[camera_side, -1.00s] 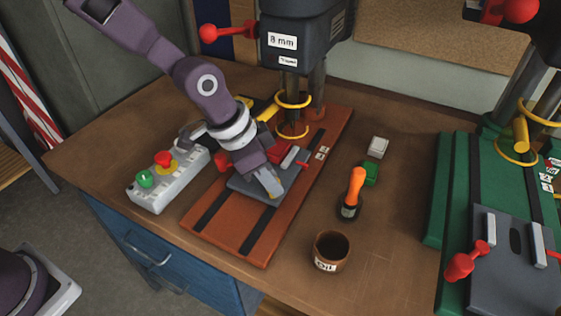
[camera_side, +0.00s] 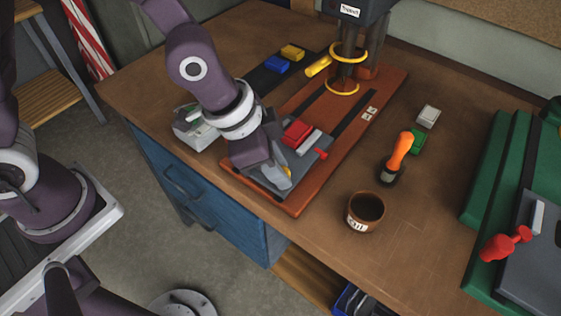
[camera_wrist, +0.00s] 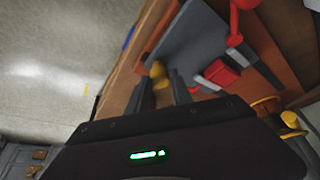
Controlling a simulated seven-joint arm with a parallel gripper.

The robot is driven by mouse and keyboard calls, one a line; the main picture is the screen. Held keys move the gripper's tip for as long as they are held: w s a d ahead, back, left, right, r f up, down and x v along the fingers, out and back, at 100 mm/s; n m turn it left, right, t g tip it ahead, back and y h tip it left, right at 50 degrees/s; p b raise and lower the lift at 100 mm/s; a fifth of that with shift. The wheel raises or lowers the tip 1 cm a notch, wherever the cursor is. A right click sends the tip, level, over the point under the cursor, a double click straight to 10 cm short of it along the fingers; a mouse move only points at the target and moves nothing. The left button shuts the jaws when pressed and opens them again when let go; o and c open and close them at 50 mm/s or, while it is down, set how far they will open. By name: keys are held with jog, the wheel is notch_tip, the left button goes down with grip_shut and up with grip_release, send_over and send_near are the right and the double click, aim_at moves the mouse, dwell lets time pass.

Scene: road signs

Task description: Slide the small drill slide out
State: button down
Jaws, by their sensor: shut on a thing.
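The small drill slide is a flat grey plate (camera_side: 303,163) carrying a red block (camera_side: 297,132), a light grey bar and a red knob (camera_side: 320,154). It lies at the front end of the orange-red drill base (camera_side: 384,95), well clear of the drill column.
An oil cup (camera_side: 366,211), an orange-handled tool (camera_side: 398,156), a green block and a white block (camera_side: 428,116) stand right of the base. Blue and yellow blocks (camera_side: 292,52) lie behind left. A larger green drill base (camera_side: 489,165) is at the right. The bench's front edge is close.

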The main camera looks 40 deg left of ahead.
jog(key=shift+s, duration=0.3)
jog(key=c, duration=1.1)
grip_release()
jog(key=shift+c, duration=0.2)
jog(key=shift+w, duration=0.1)
jog(key=shift+a+r, duration=0.1)
jog(key=shift+r, duration=0.2)
jog(key=v, duration=0.6)
jog(key=shift+r, duration=0.2)
jog(key=shift+a, duration=0.1)
